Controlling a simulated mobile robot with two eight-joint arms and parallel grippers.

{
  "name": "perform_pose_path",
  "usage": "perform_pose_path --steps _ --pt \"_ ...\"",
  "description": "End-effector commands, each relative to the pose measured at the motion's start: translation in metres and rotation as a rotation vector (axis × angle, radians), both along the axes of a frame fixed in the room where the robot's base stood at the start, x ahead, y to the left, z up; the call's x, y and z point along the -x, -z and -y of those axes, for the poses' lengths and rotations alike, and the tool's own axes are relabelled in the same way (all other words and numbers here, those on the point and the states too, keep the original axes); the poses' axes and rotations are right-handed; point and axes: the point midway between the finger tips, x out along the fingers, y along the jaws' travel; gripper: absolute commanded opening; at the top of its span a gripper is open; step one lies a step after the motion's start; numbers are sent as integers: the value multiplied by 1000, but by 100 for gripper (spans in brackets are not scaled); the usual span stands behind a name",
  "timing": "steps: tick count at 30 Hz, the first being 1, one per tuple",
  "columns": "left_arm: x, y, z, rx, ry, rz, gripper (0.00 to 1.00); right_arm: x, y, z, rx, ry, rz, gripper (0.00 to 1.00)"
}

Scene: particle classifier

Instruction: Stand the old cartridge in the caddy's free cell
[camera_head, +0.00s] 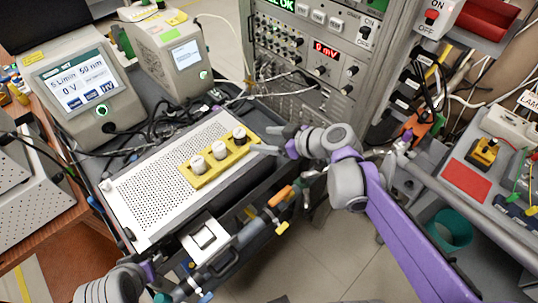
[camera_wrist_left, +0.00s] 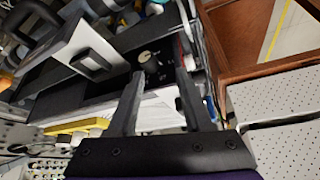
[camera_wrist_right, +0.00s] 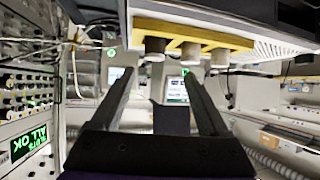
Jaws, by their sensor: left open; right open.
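The yellow caddy (camera_head: 222,168) lies on the perforated white plate. Three short cylindrical cartridges stand in a row in it: two pale ones (camera_head: 198,163) (camera_head: 219,150) and one with a dark top (camera_head: 239,137) nearest my right gripper. Which is the old cartridge, and whether a cell is free, I cannot tell. My right gripper (camera_head: 262,139) is open and empty just right of the caddy's far end. The right wrist view shows the caddy (camera_wrist_right: 195,33) upside down beyond the open fingers. My left gripper (camera_wrist_left: 160,75) is open, with a round pale knob (camera_wrist_left: 149,59) beyond its fingers.
Instruments (camera_head: 82,90) and cables crowd the back. The perforated plate (camera_head: 145,188) is bare left of the caddy.

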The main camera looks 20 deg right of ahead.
Motion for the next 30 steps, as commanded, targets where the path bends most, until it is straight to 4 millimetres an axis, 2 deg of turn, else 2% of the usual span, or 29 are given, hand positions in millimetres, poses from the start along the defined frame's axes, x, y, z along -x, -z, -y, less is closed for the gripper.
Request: perform_pose_path --steps 5,7,11,15,21,30 --pt "0 0 0 0 0 0 50 42 25 -29 9 47 -199 78" --pt "0 0 0 0 0 0 50 65 39 -37 27 95 -295 78" --pt "0 0 0 0 0 0 50 106 60 -42 74 213 -434 78" --pt "0 0 0 0 0 0 50 139 75 -35 126 355 -511 78" --pt "0 0 0 0 0 0 50 162 82 -24 164 489 -530 78" --pt "0 0 0 0 0 0 50 165 83 -20 169 519 -529 78"
